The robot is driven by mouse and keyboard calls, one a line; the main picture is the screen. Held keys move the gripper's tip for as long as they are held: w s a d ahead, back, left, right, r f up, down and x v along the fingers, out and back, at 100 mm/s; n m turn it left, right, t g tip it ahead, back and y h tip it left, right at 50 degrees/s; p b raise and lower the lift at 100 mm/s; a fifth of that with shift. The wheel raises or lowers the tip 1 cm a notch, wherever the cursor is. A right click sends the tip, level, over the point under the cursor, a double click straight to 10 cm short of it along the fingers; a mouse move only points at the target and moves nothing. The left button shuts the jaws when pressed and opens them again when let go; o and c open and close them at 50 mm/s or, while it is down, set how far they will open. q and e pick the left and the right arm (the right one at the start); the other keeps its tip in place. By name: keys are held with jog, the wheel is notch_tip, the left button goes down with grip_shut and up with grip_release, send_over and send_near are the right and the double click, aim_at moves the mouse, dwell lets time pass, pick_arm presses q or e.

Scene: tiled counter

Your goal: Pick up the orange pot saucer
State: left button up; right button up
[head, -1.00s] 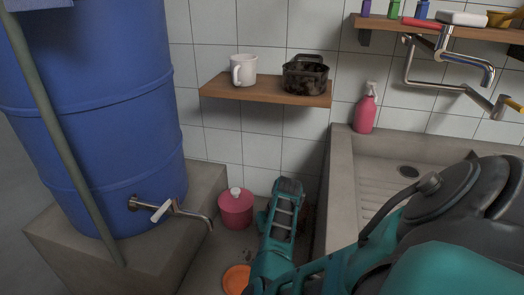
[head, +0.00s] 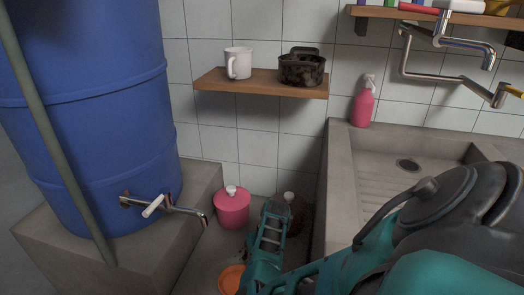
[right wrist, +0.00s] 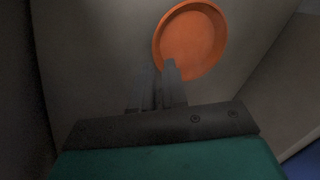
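The orange pot saucer (head: 230,281) lies on the grey floor of the gap between the barrel's block and the sink, at the bottom of the head view. In the right wrist view the round saucer (right wrist: 190,38) is at the top, lying flat. My right gripper (right wrist: 160,65) is beside its near rim, with one fingertip overlapping the rim in the picture. Its fingers are close together with nothing seen between them. Whether they touch the saucer I cannot tell. In the head view my right arm hides the fingers. My left gripper is not in view.
A pink lidded pot (head: 232,209) stands behind the saucer. A brown lidded pot (head: 292,204) is partly hidden by my arm. The concrete block (head: 150,250) with the blue barrel (head: 90,120) is left; the concrete sink (head: 340,190) is right.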

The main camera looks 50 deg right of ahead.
aim_at(238, 282)
jog(key=b+x, duration=0.1)
jog(key=x, duration=0.2)
jog(key=shift+f, duration=0.35)
jog(key=shift+w+a+f, duration=0.1)
jog(key=shift+f, duration=0.15)
grip_shut()
jog(key=shift+a, duration=0.1)
